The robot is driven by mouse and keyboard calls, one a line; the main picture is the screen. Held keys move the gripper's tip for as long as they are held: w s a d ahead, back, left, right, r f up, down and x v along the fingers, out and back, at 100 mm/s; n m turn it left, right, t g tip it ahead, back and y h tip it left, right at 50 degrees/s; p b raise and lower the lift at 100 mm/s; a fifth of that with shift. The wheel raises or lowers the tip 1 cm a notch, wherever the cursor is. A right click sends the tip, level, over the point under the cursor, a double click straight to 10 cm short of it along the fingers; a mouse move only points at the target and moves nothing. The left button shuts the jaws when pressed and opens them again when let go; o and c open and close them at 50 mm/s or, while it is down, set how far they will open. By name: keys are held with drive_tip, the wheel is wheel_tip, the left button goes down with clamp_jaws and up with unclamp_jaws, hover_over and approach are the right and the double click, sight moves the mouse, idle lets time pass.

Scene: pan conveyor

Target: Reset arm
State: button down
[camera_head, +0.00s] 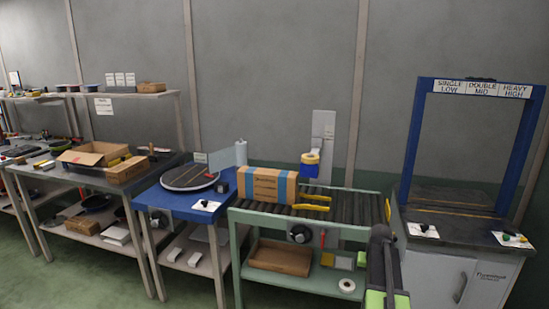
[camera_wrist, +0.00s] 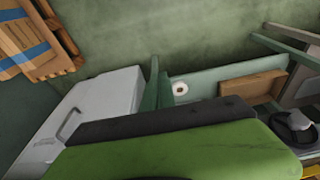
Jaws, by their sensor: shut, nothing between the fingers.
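My arm (camera_head: 381,262) stands at the bottom right of the head view, upright in front of the conveyor's right end. It is black with green parts at the bottom edge of the picture. In the wrist view my gripper (camera_wrist: 180,150) fills the lower part as a large green and black shape. It is shut with nothing held. Its fingertips are not clearly seen. It is apart from the cabinet and the shelf beyond it.
The roller conveyor (camera_head: 345,204) carries a taped cardboard box (camera_head: 267,186). A white cabinet (camera_head: 437,275) with a blue frame (camera_head: 411,135) stands right. A blue table (camera_head: 155,200) stands left of the conveyor. The wrist view shows a tape roll (camera_wrist: 180,89) and a cardboard tray (camera_wrist: 253,88).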

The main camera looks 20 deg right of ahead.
drive_tip(key=w+a+n, duration=0.2)
drive_tip(key=a+n, duration=0.2)
drive_tip(key=a, duration=1.9)
drive_tip(key=s+a+n+g+y, duration=0.1)
drive_tip(key=s+a+n, duration=0.15)
drive_tip(key=a, duration=0.75)
drive_tip(key=s+a+n+g, duration=0.1)
drive_tip(key=s+a, duration=0.3)
drive_tip(key=a, duration=0.7)
wheel_tip(320, 180, up, 16)
drive_tip(key=d+p, duration=0.1)
drive_tip(key=p, duration=1.5)
drive_tip(key=shift+w+p, duration=0.3)
drive_tip(key=shift+w, duration=0.1)
drive_tip(key=shift+d, duration=0.1)
